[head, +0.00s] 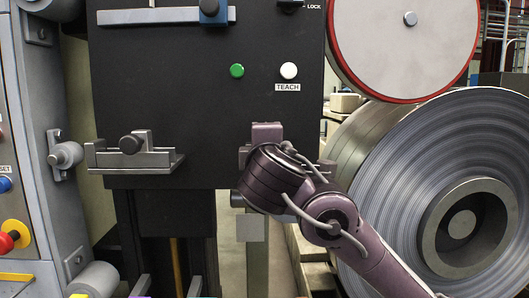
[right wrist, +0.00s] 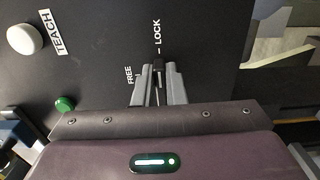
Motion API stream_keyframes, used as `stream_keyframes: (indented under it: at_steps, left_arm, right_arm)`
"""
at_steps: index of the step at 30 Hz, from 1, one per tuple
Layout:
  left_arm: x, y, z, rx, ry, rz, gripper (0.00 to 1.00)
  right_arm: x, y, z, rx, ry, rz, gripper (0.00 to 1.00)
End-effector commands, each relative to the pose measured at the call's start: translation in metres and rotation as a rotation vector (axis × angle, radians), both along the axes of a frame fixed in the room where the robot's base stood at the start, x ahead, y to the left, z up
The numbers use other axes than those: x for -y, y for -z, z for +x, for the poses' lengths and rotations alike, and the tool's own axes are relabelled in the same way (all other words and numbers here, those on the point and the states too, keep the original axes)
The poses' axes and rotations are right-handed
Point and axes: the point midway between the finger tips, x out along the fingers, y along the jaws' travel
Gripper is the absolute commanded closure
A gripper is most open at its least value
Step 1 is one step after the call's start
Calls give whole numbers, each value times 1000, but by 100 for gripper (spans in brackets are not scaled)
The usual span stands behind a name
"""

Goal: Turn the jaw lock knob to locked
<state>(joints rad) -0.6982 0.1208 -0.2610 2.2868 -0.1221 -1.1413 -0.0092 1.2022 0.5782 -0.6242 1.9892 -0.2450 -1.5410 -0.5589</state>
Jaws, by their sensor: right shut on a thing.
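The jaw lock knob (right wrist: 158,67) is a small black knob on the dark panel in the right wrist view, with FREE and LOCK printed beside it. My right gripper (right wrist: 159,83) is shut on it, one grey finger on each side. The knob's visible black end lies in line with the LOCK mark; the rest is partly hidden between the fingers. In the head view my right gripper (head: 265,135) is up against the lower right of the panel, and my purple arm hides the knob. My left gripper is in neither view.
The black panel (head: 180,60) carries a green button (head: 237,71) and a white TEACH button (head: 289,70). Another black knob (head: 290,6) marked LOCK is at the top. A grey jaw bracket (head: 140,155) juts out lower left. A large steel coil (head: 430,190) stands at right.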

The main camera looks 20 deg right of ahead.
Motion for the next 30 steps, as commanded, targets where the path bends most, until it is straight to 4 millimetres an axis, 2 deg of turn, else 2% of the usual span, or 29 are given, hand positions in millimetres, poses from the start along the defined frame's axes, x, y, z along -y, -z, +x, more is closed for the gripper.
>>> stream_keyframes:
  at_steps: [17, 18, 22, 23, 30]
  left_arm:
    - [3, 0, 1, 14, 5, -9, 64]
    - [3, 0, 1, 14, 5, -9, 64]
    - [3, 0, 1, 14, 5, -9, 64]
    - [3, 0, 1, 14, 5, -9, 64]
    - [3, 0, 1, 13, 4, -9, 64]
  right_arm:
    - [0, 2, 0, 6, 2, 31, 100]
    - [0, 2, 0, 5, 2, 31, 87]
    - [0, 2, 0, 6, 1, 31, 70]
    - [0, 2, 0, 7, 1, 30, 67]
    - [0, 1, 0, 8, 0, 30, 67]
